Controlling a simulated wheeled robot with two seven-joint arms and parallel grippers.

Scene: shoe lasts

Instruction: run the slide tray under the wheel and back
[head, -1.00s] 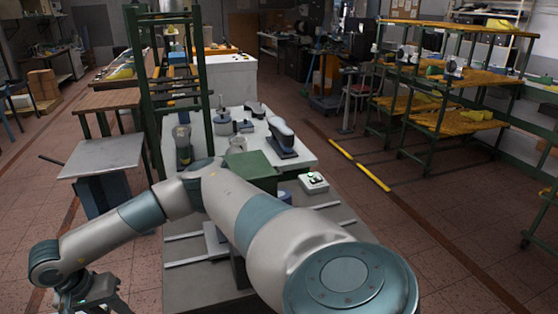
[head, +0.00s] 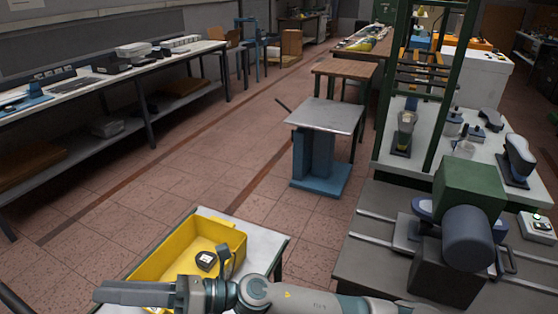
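The green-housed machine (head: 470,185) stands on a grey bench at the right, with a blue-grey cylinder on its front. A blue rounded part (head: 424,206), perhaps the wheel, shows at its left side, mostly hidden behind the housing. My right gripper (head: 105,291) is at the lower left, far from the tray, in front of a yellow crate. Its fingers point left, seen side-on; their gap is unclear. My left gripper is out of view.
The yellow crate (head: 226,232) stands on a small pale table (head: 268,246) and holds a small dark-and-white object (head: 206,260). A blue pedestal table (head: 328,114) stands behind. Open floor lies between it and the long left workbench (head: 62,90).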

